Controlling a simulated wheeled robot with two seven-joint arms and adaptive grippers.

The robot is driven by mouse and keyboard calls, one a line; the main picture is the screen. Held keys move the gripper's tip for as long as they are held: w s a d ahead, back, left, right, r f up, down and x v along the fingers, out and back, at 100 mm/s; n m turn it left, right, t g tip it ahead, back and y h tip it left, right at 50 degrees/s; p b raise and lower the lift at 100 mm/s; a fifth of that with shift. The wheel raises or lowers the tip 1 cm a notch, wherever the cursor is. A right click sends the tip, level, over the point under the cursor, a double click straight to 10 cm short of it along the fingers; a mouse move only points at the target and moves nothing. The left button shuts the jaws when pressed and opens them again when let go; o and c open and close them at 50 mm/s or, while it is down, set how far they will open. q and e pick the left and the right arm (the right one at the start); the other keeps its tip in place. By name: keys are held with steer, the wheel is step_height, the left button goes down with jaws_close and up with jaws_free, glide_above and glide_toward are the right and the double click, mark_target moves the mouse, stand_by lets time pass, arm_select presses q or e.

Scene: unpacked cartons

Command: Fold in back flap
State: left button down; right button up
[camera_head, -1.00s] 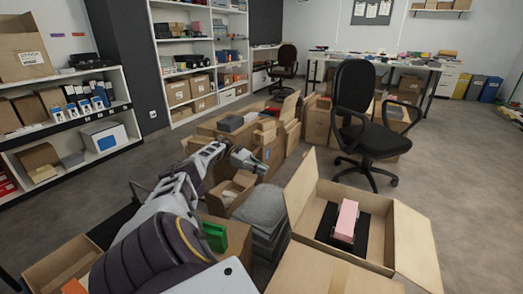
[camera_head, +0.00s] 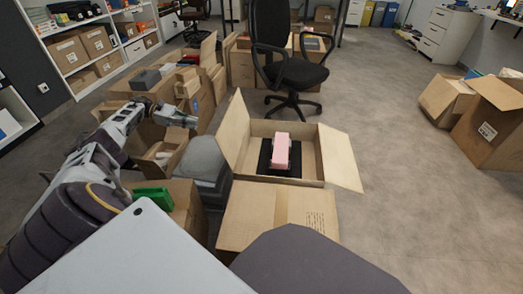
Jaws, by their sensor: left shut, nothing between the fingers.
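An open carton (camera_head: 312,160) stands in the middle of the view. Inside it a pink block (camera_head: 281,151) lies on a black piece (camera_head: 266,160). One flap (camera_head: 233,125) stands up at the left, another (camera_head: 342,158) leans out to the right, and a wide flap (camera_head: 270,213) lies outward toward me. The far wall shows with no clear flap standing above it. My left gripper (camera_head: 189,119) is shut and empty, over the boxes to the left of the carton and apart from it. My right gripper is not in view.
A black office chair (camera_head: 283,60) stands just behind the carton. Grey stacked items (camera_head: 203,160) and several boxes crowd its left side. More open cartons (camera_head: 485,125) stand at the far right. The floor right of the carton is clear.

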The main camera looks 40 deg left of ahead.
mark_target(226, 128)
arm_select(q)
steer(key=shift+x, duration=6)
steer(key=shift+w+d+r, duration=0.25)
steer(key=shift+w+d, duration=0.1)
steer(key=shift+d, duration=0.35)
steer(key=shift+w+d+r, duration=0.2)
steer(key=shift+w+d, duration=0.15)
steer(key=shift+d, duration=0.35)
steer(key=shift+w+d+r+p, duration=0.3)
steer(key=shift+w+d+p, duration=0.1)
steer(key=shift+d, duration=0.3)
steer(key=shift+w+d+f, duration=3.5)
steer(key=shift+d+f, duration=1.4)
steer(key=shift+d, duration=1.4)
step_height(226, 128, up, 11)
steer(key=p, duration=0.5)
steer(key=shift+p, duration=0.4)
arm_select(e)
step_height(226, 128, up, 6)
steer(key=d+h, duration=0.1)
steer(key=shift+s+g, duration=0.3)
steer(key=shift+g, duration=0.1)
